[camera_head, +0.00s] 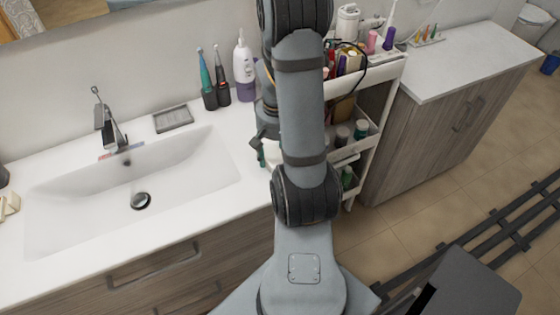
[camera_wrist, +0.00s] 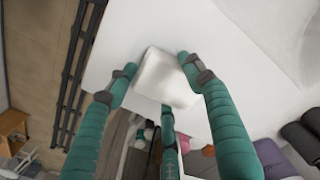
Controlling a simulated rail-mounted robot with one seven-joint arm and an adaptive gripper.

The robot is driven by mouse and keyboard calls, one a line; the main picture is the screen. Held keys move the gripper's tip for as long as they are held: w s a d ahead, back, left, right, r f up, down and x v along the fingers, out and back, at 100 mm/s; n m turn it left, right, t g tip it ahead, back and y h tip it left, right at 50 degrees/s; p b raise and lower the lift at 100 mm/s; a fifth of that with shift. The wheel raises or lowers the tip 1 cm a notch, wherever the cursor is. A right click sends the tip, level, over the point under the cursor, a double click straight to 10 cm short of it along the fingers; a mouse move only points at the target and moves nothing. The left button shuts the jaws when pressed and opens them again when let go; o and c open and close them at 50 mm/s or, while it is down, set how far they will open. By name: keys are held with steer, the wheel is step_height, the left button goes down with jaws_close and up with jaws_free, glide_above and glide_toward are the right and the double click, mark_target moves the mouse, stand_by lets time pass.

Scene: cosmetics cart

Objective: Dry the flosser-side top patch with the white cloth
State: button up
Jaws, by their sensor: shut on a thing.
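In the wrist view, my gripper (camera_wrist: 158,68) has teal fingers closed around a white cloth (camera_wrist: 166,82). The cloth looks like a small folded pad and lies over the white counter top (camera_wrist: 112,45); I cannot tell whether it touches. In the head view, the white and purple flosser (camera_head: 244,68) stands upright on the counter near the wall. My gripper is mostly hidden behind my arm there, low at the counter's right end, in front of the flosser and to its right. No wet patch can be made out.
Two electric toothbrushes (camera_head: 214,85) stand left of the flosser. A soap dish (camera_head: 173,118) and sink (camera_head: 75,200) lie farther left. The white cart (camera_head: 372,125), crowded with bottles, stands close right of my arm.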

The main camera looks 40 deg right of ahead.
mark_target(270, 146)
steer(key=shift+w+d+f, duration=0.1)
steer(key=shift+w+d, duration=0.15)
steer(key=shift+w, duration=0.45)
steer(key=shift+w+d, duration=0.2)
steer(key=shift+w, duration=0.5)
steer(key=shift+w+d+f, duration=0.1)
steer(key=shift+w+d, duration=0.15)
steer(key=shift+w, duration=0.45)
steer(key=shift+s+a+f+b, duration=0.1)
steer(key=shift+s+a+b, duration=0.2)
steer(key=shift+s, duration=0.5)
steer(key=shift+s+a+b, duration=0.15)
steer(key=shift+s+a, duration=0.15)
steer(key=shift+s, duration=0.55)
steer(key=shift+s+a+f+b, duration=0.1)
steer(key=shift+s+a+b, duration=0.2)
steer(key=shift+s, duration=0.5)
steer(key=shift+s+a+r+b, duration=0.1)
steer(key=shift+s+a, duration=0.1)
steer(key=shift+s, duration=0.4)
steer(key=shift+s+a+b, duration=0.1)
steer(key=shift+s+a, duration=0.1)
steer(key=shift+s, duration=0.4)
steer(key=shift+s+a+r+b, duration=0.1)
steer(key=shift+s+a, duration=0.1)
steer(key=shift+s, duration=0.4)
step_height(270, 146, up, 7)
steer(key=p, duration=0.6)
steer(key=shift+w, duration=0.15)
steer(key=shift+d, duration=0.1)
